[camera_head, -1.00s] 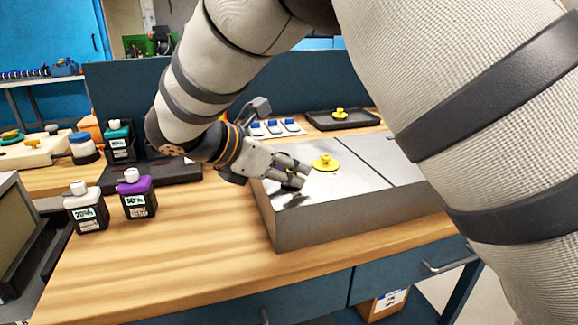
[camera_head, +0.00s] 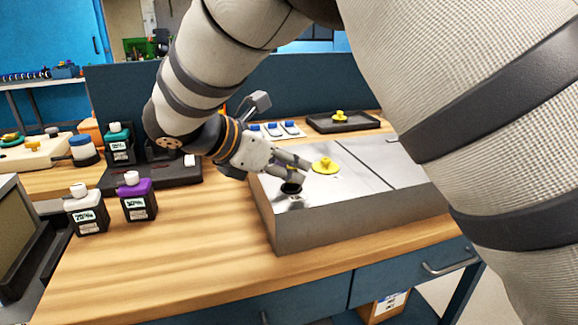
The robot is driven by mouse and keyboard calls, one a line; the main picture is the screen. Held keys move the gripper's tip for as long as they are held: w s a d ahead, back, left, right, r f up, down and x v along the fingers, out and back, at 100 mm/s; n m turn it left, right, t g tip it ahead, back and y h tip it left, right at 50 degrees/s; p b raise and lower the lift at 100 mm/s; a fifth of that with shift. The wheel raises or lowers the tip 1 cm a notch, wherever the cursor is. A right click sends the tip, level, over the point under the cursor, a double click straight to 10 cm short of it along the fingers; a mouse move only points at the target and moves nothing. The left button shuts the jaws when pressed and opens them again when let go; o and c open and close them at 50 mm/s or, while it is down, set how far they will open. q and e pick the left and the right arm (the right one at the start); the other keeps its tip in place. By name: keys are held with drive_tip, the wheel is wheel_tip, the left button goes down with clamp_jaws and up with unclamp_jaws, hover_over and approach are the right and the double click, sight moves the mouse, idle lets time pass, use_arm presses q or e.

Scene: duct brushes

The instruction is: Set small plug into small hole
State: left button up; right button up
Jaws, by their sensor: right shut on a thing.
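My right gripper (camera_head: 291,172) is low over the left part of the grey metal box (camera_head: 340,215), its fingers pointing right and down. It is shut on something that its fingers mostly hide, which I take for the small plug. A dark round spot (camera_head: 291,188) shows on the box top just below the fingertips; I cannot tell whether it is the small hole or part of the held thing. A yellow plug with a round flange (camera_head: 324,166) sits on the box top right of the fingers. My left gripper is not in view.
Another yellow plug (camera_head: 340,116) lies on a black tray (camera_head: 318,125) behind the box. Blue-topped pieces (camera_head: 273,130) stand left of that tray. The wooden bench (camera_head: 180,260) is clear in front.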

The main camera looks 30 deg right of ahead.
drive_tip(key=shift+f, duration=0.8)
idle(0.4)
drive_tip(key=o, duration=0.6)
drive_tip(key=v, duration=1.1)
